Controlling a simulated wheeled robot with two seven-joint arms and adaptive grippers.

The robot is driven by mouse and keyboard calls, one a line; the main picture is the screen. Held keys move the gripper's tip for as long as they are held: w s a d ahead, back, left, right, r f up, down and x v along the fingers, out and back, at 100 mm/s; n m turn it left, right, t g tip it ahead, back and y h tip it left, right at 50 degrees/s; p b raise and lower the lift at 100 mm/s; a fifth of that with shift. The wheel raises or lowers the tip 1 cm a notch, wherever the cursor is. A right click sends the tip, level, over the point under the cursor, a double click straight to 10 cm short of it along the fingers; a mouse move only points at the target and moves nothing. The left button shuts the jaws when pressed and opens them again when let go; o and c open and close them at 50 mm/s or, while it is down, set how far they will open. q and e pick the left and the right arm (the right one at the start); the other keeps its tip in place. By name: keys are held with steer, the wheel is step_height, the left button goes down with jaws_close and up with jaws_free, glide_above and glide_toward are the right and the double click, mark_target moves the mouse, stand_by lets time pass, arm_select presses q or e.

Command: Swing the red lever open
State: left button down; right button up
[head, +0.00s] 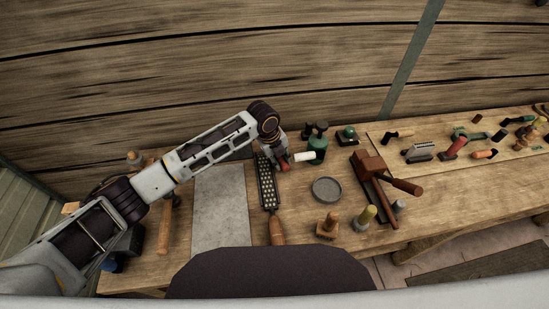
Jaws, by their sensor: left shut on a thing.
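A small red part, which looks like the red lever (285,163), shows at the tip of my left gripper (281,157). It is small and partly hidden by the fingers, so its angle is hard to tell. A white cylinder (303,156) lies just right of it, beside a green fitting (318,147). My left arm reaches in from the left, and its gripper is shut on the red lever, low over the back of the bench. My right gripper is not in view.
On the wooden bench (440,205), a rasp (267,187) lies below the gripper. A grey sheet (219,205) is to the left. A round grey dish (327,190) and a brown clamp-like block (370,165) are to the right. Several tools lie farther right.

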arm_select(q)
steer(key=c, duration=1.2)
jaws_free()
steer(key=shift+o, duration=0.2)
steer(key=shift+a, duration=0.15)
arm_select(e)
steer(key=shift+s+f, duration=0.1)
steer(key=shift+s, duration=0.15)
